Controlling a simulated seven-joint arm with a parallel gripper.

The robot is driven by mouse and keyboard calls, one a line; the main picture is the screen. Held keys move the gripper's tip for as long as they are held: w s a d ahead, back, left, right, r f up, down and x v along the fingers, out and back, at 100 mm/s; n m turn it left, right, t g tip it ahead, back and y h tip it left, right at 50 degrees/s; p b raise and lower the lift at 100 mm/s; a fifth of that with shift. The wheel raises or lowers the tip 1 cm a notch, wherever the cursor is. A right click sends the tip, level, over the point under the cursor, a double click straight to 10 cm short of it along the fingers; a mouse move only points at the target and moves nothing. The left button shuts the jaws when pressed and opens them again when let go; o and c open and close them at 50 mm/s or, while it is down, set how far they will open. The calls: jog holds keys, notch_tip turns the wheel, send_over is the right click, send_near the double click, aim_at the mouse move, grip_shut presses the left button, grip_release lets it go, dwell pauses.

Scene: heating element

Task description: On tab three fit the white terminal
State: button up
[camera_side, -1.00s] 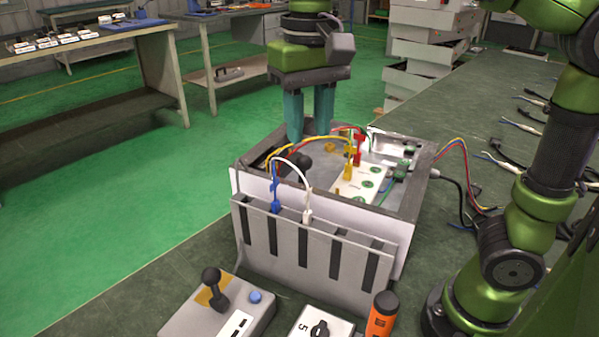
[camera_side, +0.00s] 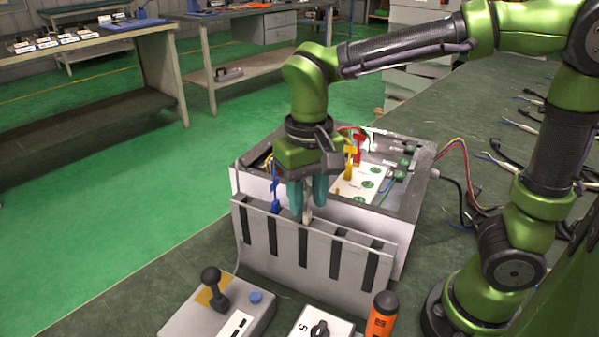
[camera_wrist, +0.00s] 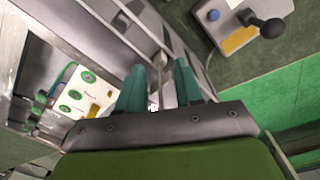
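The white terminal (camera_side: 308,214) stands in a slot of the grey rack (camera_side: 352,236) on the front of the box. My gripper (camera_side: 308,207) points down over it, with one teal finger on each side. In the wrist view my gripper (camera_wrist: 160,72) is open, with a visible gap between the fingers; whether either finger touches the terminal I cannot tell. The white terminal block (camera_side: 372,182) with green round marks lies inside the box, to the right behind my gripper. A yellow terminal (camera_side: 349,160) and a red terminal (camera_side: 358,146) stand at its left end. Which tab is three I cannot read.
The blue terminal (camera_side: 275,197) stands in the rack left of my gripper. The box walls (camera_side: 415,200) rise around the block. A joystick box (camera_side: 218,307), a dial box (camera_side: 318,325) and an orange tool (camera_side: 381,318) stand in front of the rack.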

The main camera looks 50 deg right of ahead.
grip_shut()
dwell(0.4)
jog(key=shift+r, duration=0.55)
jog(key=r, duration=0.1)
jog(key=s+r, duration=0.1)
jog(key=shift+s+d+r, duration=0.1)
jog(key=shift+d+r, duration=0.15)
jog(key=shift+r, duration=0.1)
jog(key=s+d+r, duration=0.1)
jog(key=s+d, duration=0.4)
jog(key=s, duration=0.8)
jog(key=w+d+r+m, duration=0.1)
jog(key=w+d+m, duration=0.2)
jog(key=w+m, duration=0.5)
jog(key=w+d+r+m, duration=0.2)
jog(key=w+d+m, duration=0.1)
jog(key=w+m, duration=0.5)
jog(key=m, duration=0.3)
jog(key=shift+w+d, duration=0.2)
jog(key=shift+d, duration=0.1)
